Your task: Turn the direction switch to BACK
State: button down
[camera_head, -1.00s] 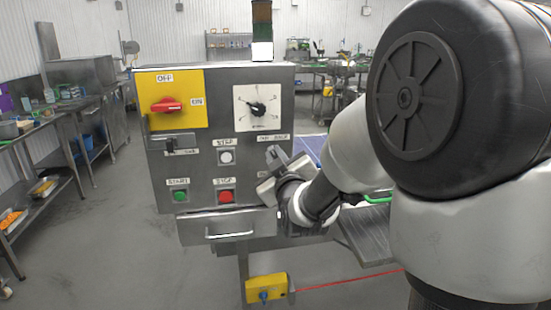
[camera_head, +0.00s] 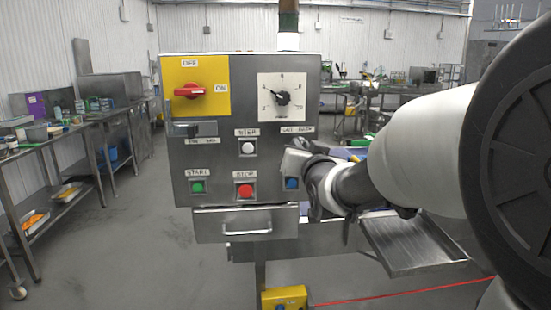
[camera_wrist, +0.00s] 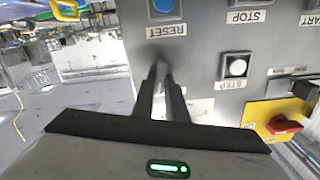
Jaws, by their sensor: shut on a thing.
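The grey control panel (camera_head: 218,160) faces me, with a label strip (camera_head: 297,129), apparently for the direction switch, under the dial at its right. My gripper (camera_wrist: 160,72) is at the panel face just below that strip; its body (camera_head: 295,162) hides the switch in the head view. In the upside-down wrist view, the two dark fingers are close together on a small dark, blurred knob (camera_wrist: 157,53), which seems to be the direction switch. Its exact angle cannot be told.
A blue RESET button (camera_wrist: 163,7) and a white STEP button (camera_wrist: 236,66) are close to the fingers. The head view shows a red rotary switch (camera_head: 190,91), a dial (camera_head: 283,98), a green START button (camera_head: 197,187), a red STOP button (camera_head: 245,190) and a drawer (camera_head: 220,228).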

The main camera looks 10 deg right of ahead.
jog(key=shift+d+m+b, duration=0.1)
jog(key=shift+m+b, duration=1)
jog(key=shift+m, duration=0.8)
jog(key=shift+r, duration=0.15)
jog(key=c, duration=1.8)
grip_release()
jog(key=shift+o, duration=0.2)
jog(key=s, duration=1.7)
jog(key=shift+s+f, duration=0.2)
